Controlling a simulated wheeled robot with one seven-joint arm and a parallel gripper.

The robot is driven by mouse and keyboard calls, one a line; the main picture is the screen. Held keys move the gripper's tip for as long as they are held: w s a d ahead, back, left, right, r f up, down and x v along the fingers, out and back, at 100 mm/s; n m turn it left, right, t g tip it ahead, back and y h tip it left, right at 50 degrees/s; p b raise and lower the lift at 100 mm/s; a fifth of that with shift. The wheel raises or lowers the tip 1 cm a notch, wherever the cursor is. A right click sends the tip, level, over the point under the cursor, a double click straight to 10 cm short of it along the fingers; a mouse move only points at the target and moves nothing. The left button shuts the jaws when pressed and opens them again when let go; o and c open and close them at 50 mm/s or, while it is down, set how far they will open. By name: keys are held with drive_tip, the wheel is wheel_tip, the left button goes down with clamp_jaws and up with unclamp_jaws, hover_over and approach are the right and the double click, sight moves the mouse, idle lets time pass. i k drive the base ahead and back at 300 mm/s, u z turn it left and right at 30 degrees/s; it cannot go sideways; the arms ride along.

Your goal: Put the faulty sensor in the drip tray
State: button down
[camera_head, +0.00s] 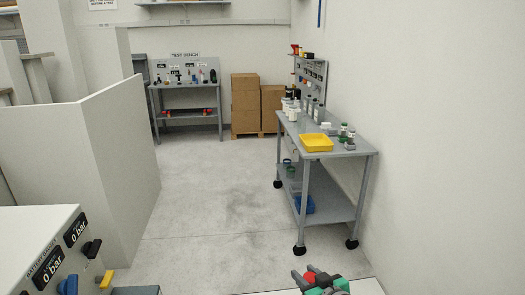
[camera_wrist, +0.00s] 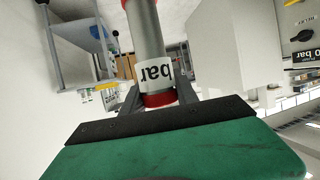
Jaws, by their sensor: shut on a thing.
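My gripper (camera_wrist: 158,92) is shut on a sensor (camera_wrist: 147,40), a grey cylinder with red bands and a white label reading "bar", upside down in the wrist view. In the head view my gripper (camera_head: 319,281) is at the bottom edge, with a little red of the sensor (camera_head: 311,269) showing. A shallow yellow tray (camera_head: 316,143) sits on the near part of the grey cart's top, farther away and well apart from my gripper. It looks empty. No label on it can be read.
The wheeled cart (camera_head: 345,150) carries several bottles and small parts around the tray; a blue bin (camera_head: 304,204) is on its lower shelf. A gauge panel (camera_head: 50,262) stands at lower left. Partition (camera_head: 100,150) left, wall right. The floor (camera_head: 205,215) between is clear.

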sight(314, 143)
drive_tip(key=i, duration=3.7)
drive_tip(key=u, duration=0.05)
